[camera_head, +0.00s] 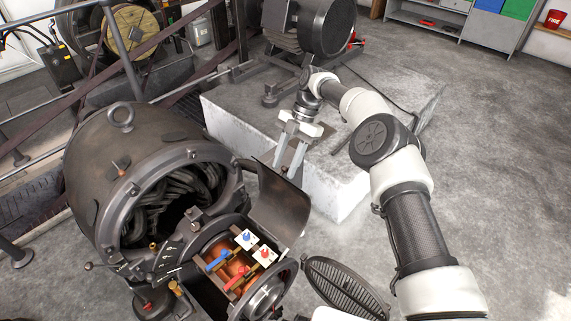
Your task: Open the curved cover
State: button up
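The curved cover (281,204) is a dark bent plate at the right side of the dynamo (125,170). It stands tilted outward, and an opening with red and blue handled parts (236,262) shows beside it. My gripper (285,171) reaches down from above at the cover's upper edge. Its two pale fingers are apart with a gap between them. I cannot tell whether a finger touches the cover. The cover's hinge is not clear.
A pale concrete block (335,190) lies behind my gripper, with another machine (325,25) beyond. Railings (120,50) run at the left. The floor at the right is clear.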

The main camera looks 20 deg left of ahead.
notch_tip(320, 180, up, 10)
jog(key=p, duration=0.1)
jog(key=shift+p, duration=0.3)
